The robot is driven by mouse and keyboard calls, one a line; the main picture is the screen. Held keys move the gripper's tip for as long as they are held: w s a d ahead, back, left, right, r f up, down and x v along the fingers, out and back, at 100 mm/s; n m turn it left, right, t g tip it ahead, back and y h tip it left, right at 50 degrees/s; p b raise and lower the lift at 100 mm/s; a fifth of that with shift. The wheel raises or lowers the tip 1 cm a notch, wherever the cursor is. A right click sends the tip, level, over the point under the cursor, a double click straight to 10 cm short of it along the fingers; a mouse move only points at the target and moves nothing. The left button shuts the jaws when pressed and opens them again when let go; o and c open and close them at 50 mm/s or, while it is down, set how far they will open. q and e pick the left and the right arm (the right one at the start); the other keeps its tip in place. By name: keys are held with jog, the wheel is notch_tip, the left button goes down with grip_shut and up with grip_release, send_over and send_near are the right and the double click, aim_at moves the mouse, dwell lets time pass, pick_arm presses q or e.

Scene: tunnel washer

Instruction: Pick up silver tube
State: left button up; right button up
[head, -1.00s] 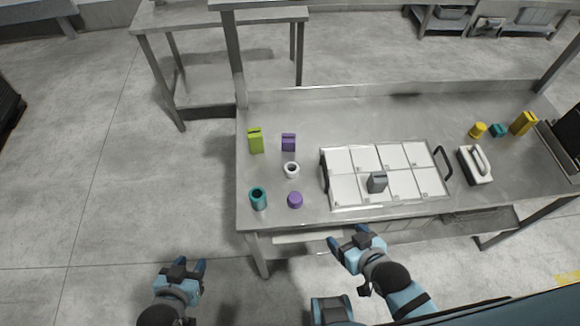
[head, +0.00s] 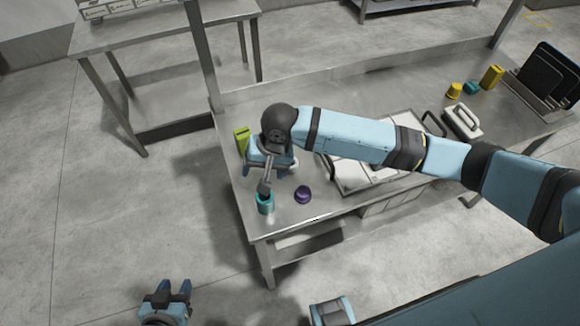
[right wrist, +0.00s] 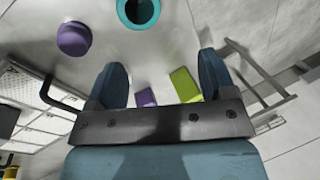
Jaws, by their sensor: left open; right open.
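No silver tube shows clearly now; the pale tube seen earlier, behind the purple round piece (head: 302,194), is mostly or fully covered by my right arm and gripper. My right gripper (right wrist: 162,68) is open and empty, over the table's left end among the small items. In the head view it hangs just above and behind the teal tube (head: 265,205). The wrist view shows the teal tube (right wrist: 138,12) and purple round piece (right wrist: 74,38) beyond the fingers, and the green box (right wrist: 185,85) and purple box (right wrist: 146,97) between them. My left gripper (head: 172,288) is open and empty, low in front of the table.
The steel table (head: 335,215) carries a compartment tray (head: 350,182), partly behind my right arm. A white handled object (head: 462,122), yellow and teal items and a black rack (head: 550,75) stand to the right. The table's front edge is near the teal tube.

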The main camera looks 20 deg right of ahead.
jog(key=w+d+r+m+h, duration=0.35)
jog(key=w+d, duration=0.25)
jog(key=d, duration=0.2)
jog(key=shift+m+g+y, duration=0.25)
jog(key=shift+m+g, duration=0.15)
jog(key=shift+m, duration=0.05)
jog(key=f, duration=0.9)
jog(key=shift+w+d+f+b, duration=0.15)
jog(key=shift+w+d+b, duration=0.05)
jog(key=shift+b, duration=0.1)
jog(key=shift+w+d+f, duration=0.1)
jog(key=shift+w+f, duration=0.05)
jog(key=shift+f, duration=1.15)
jog(key=shift+w+d+f, duration=0.1)
jog(key=shift+f, duration=1.2)
jog(key=c, duration=1)
jog(key=shift+r, duration=0.1)
notch_tip(320, 180, up, 20)
jog(key=shift+f, duration=0.1)
